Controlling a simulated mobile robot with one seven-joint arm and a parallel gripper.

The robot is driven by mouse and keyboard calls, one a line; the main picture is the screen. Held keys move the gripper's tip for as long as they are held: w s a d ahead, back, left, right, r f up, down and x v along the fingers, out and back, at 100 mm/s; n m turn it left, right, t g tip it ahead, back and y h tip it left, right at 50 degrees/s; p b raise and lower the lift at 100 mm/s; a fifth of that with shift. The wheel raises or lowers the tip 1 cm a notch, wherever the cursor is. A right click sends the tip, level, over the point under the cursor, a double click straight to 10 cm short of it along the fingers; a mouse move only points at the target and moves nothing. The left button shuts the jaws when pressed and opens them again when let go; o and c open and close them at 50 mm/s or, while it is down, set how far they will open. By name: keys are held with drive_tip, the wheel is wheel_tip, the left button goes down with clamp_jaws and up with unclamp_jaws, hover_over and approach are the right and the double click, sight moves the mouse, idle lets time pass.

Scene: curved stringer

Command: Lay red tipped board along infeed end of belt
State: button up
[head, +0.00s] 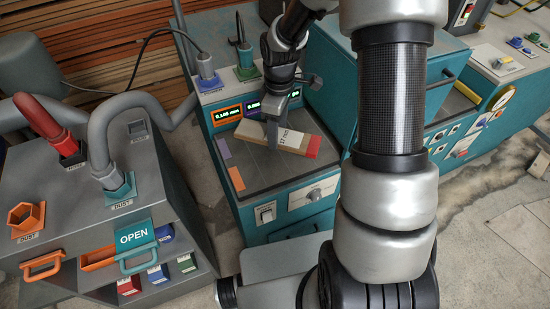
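The red tipped board (292,141) is a short pale wooden board with dark lettering on its near side and a red right end (313,148). It lies roughly level over the dark top (270,172) of the teal machine, slanting down to the right in the head view. I cannot tell whether the board touches the dark surface. No separate belt edge is clear.
Orange and purple strips (236,179) mark the left of the machine top. Lit displays (228,114) stand behind the board. A grey cabinet (130,225) with pipes and an OPEN drawer stands left. A teal control console (490,100) is at right. My arm hides the middle right.

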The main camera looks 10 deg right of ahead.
drive_tip(key=r+n+b, duration=0.1)
drive_tip(key=n, duration=0.1)
drive_tip(key=w+n+b, duration=0.1)
drive_tip(key=n, duration=0.1)
drive_tip(key=w+r+n+b, duration=0.1)
drive_tip(key=n+b, duration=0.1)
drive_tip(key=shift+d+r+n, duration=0.25)
drive_tip(key=shift+r+n, duration=0.05)
drive_tip(key=shift+w+r+n+b, duration=0.1)
drive_tip(key=shift+r+n+b, duration=0.4)
drive_tip(key=shift+n, duration=0.3)
wheel_tip(320, 180, down, 10)
drive_tip(key=shift+r+b, duration=0.25)
drive_tip(key=shift+b, duration=0.9)
drive_tip(key=shift+f, duration=0.2)
drive_tip(key=o, duration=1.2)
drive_tip(key=shift+r, duration=0.1)
